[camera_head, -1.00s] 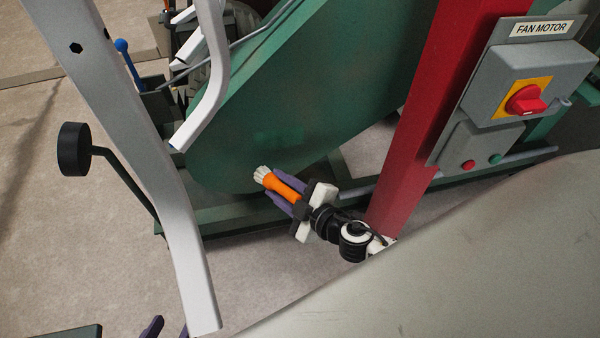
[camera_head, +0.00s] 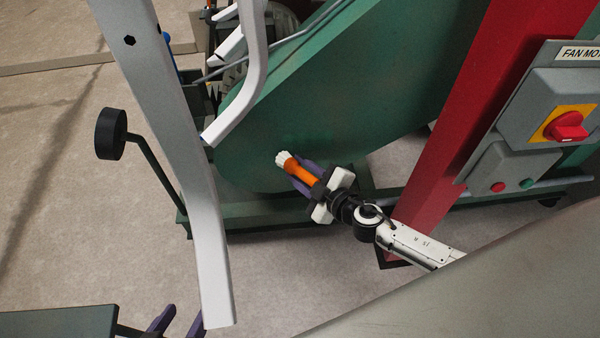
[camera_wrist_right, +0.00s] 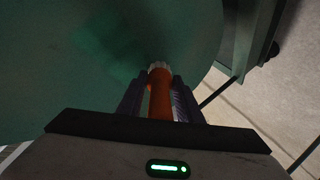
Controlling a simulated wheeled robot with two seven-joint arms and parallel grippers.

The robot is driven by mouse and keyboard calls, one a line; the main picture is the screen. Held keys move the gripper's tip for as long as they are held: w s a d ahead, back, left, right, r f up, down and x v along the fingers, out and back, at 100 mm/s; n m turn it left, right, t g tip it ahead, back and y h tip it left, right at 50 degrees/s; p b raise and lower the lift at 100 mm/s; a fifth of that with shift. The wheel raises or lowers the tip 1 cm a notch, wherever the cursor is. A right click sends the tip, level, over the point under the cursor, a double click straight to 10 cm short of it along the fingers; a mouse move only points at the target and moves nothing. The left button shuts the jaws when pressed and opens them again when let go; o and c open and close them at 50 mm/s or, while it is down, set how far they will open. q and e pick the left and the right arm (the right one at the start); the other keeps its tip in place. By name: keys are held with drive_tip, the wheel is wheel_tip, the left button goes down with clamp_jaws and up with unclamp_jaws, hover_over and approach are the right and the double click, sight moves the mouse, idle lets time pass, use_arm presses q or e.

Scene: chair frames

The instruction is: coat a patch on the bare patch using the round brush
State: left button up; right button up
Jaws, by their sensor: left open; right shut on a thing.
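The round brush (camera_head: 302,173) has an orange handle and pale bristles. My right gripper (camera_head: 300,177) is shut on its handle, with the bristles pointing up and left at the green housing (camera_head: 330,90). In the right wrist view the brush (camera_wrist_right: 160,100) lies between the purple fingers (camera_wrist_right: 158,92), bristle tip against the green background. I cannot tell whether the bristles touch the surface. A bare patch cannot be made out clearly; the wrist view shows only a faint lighter green area on the housing. My left gripper (camera_head: 180,318) is open at the bottom edge, partly cut off.
A pale post (camera_head: 180,150) stands left of the housing and a red post (camera_head: 460,120) right of it. A grey fan-motor switch box (camera_head: 545,105) is at the right. A black round pad on an arm (camera_head: 112,133) sticks out at the left. A large grey surface (camera_head: 480,290) fills the lower right.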

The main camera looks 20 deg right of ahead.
drive_tip(key=shift+w+d, duration=0.1)
drive_tip(key=shift+w, duration=0.2)
idle(0.5)
drive_tip(key=shift+s+d, duration=0.15)
drive_tip(key=shift+d, duration=0.45)
drive_tip(key=shift+s+d, duration=0.15)
drive_tip(key=shift+d, duration=0.4)
drive_tip(key=shift+s+d+b, duration=0.15)
drive_tip(key=shift+d+b, duration=0.1)
drive_tip(key=shift+d, duration=0.3)
drive_tip(key=shift+s+d+b, duration=0.15)
drive_tip(key=shift+d+b, duration=0.05)
drive_tip(key=shift+d, duration=0.35)
drive_tip(key=shift+s+d+b, duration=0.15)
drive_tip(key=shift+s+d, duration=0.05)
drive_tip(key=shift+d, duration=0.35)
drive_tip(key=shift+s+d+b, duration=0.15)
drive_tip(key=shift+d, duration=0.4)
